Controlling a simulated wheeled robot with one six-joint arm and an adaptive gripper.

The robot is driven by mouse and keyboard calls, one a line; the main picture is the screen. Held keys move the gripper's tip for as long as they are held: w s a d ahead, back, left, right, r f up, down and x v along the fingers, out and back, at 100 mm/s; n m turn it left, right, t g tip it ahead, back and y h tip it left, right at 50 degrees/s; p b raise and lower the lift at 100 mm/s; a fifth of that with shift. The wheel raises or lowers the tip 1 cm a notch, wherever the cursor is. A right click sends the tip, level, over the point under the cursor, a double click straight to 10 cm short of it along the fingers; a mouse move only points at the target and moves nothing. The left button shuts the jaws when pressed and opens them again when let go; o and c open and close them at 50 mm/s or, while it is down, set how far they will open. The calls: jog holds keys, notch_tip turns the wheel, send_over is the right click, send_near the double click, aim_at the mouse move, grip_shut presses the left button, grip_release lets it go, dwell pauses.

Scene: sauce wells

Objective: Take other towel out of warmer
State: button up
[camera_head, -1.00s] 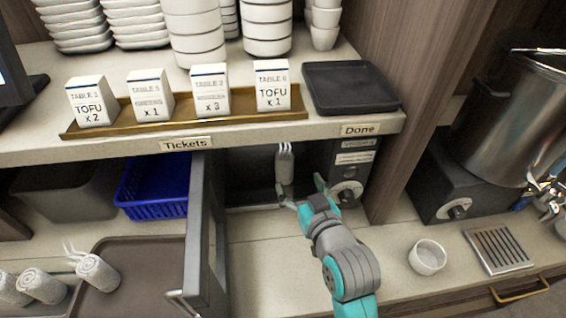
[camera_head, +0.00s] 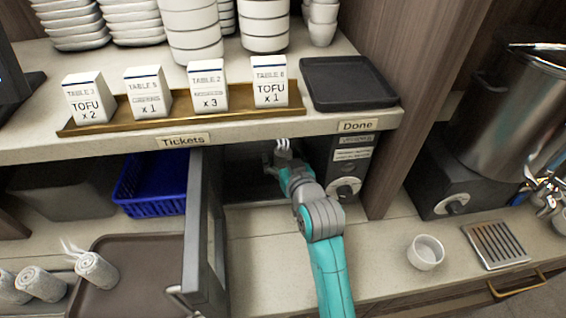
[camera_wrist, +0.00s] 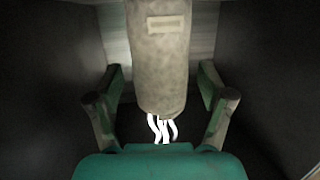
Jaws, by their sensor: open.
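The rolled towel (camera_wrist: 158,60) is inside the open warmer (camera_head: 240,192), with white steam wisps at its end in the wrist view. In the head view, only the steam and a small part near the towel's end (camera_head: 283,154) show; my gripper hides the rest. My gripper (camera_wrist: 160,88) is open inside the warmer, with one finger on each side of the towel. In the head view, my gripper (camera_head: 279,168) reaches in past the open warmer door (camera_head: 205,235).
Several rolled towels lie at the lower left, one steaming (camera_head: 97,270) on a brown tray (camera_head: 150,260). A blue basket (camera_head: 150,190) is left of the door. A shelf with tickets (camera_head: 210,92) overhangs the warmer. A white cup (camera_head: 425,252) stands at the right.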

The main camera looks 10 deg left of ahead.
jog(key=c, duration=1.3)
jog(key=shift+r, duration=0.25)
